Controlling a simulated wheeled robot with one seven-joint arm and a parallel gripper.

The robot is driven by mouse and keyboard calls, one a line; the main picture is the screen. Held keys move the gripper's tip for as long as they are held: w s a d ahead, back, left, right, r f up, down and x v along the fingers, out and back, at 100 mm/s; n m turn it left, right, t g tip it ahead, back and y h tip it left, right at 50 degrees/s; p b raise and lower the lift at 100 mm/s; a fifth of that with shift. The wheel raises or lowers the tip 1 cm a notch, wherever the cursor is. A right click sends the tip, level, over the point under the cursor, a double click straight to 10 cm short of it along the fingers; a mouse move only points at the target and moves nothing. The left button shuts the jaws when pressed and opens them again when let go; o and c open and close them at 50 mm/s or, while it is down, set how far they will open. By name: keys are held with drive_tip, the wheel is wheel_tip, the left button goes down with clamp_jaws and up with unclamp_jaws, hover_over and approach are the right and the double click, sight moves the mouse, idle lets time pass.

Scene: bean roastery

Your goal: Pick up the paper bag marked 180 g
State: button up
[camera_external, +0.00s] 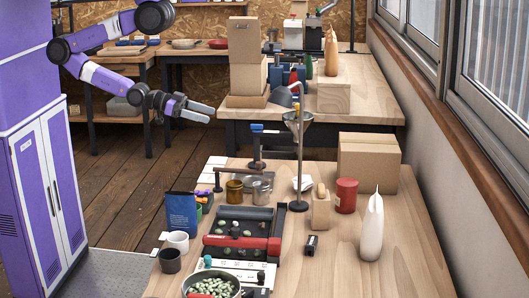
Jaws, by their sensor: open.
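No marking of 180 g can be read at this size, so I cannot tell which thing is that paper bag. A dark blue upright bag (182,214) stands at the left edge of the near table; its small print is unreadable. A small tan block-like thing (320,211) stands right of the table's middle and may be a paper bag. My gripper (208,113) is at the upper left, above the floor between the two tables. It is open, with nothing visible between its fingers, and well apart from the blue bag.
The near table (415,265) holds a red-and-black tray (273,247), a bowl of beans (211,287), a metal funnel stand (299,160), a red canister (346,195), a white pointed bottle (372,230) and a cardboard box (368,165). Its right front is clear.

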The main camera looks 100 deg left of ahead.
drive_tip(key=shift+o, duration=0.9)
